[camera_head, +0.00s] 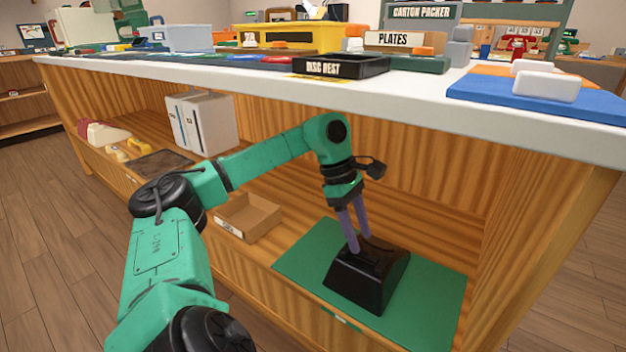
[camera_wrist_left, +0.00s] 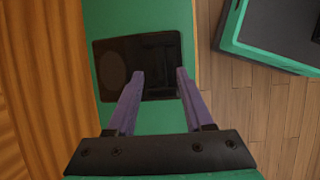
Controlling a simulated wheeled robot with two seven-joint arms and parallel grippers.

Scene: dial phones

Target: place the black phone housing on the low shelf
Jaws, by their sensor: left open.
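The black phone housing (camera_head: 367,277) sits on a green mat (camera_head: 440,307) on the low shelf (camera_head: 267,232) under the counter. My left gripper (camera_head: 358,245) points down at the housing, its purple fingers at the housing's top. In the left wrist view the housing (camera_wrist_left: 112,70) lies on the green mat beyond the fingertips. The left fingers (camera_wrist_left: 160,76) are apart there, with nothing clearly held between them. Whether the fingertips touch the housing I cannot tell. My right gripper is not in view.
A cardboard tray (camera_head: 248,217), white binders (camera_head: 203,122) and a red-and-cream phone (camera_head: 103,133) stand on the shelf to the left. The counter (camera_head: 420,88) overhangs the shelf. Bare mat lies around the housing.

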